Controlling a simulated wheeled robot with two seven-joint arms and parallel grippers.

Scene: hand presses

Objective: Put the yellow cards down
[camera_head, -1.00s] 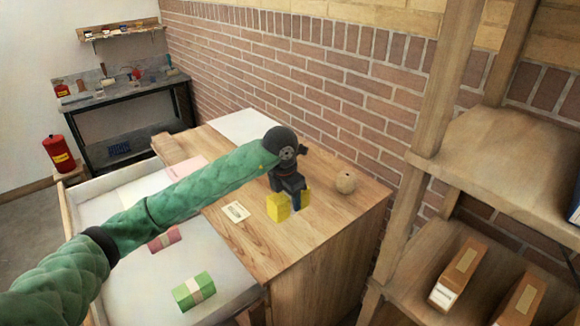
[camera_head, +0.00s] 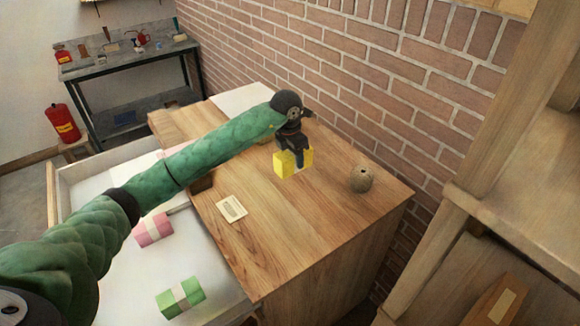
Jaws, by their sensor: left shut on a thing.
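The yellow cards (camera_head: 284,166) are a small yellow block in the jaws of my left gripper (camera_head: 297,158). The gripper points down and is shut on them over the wooden tabletop (camera_head: 300,220). I cannot tell whether the block touches the wood. My left arm comes in from the left in a green sleeve and hides part of the table and the tray. My right gripper is not in view.
A round ball-like object (camera_head: 361,179) sits to the right, and a small label card (camera_head: 231,208) lies to the left. A white tray (camera_head: 120,285) holds a green bundle (camera_head: 180,297) and a pink bundle (camera_head: 153,229). A wooden shelf (camera_head: 520,190) stands at the right. The front tabletop is clear.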

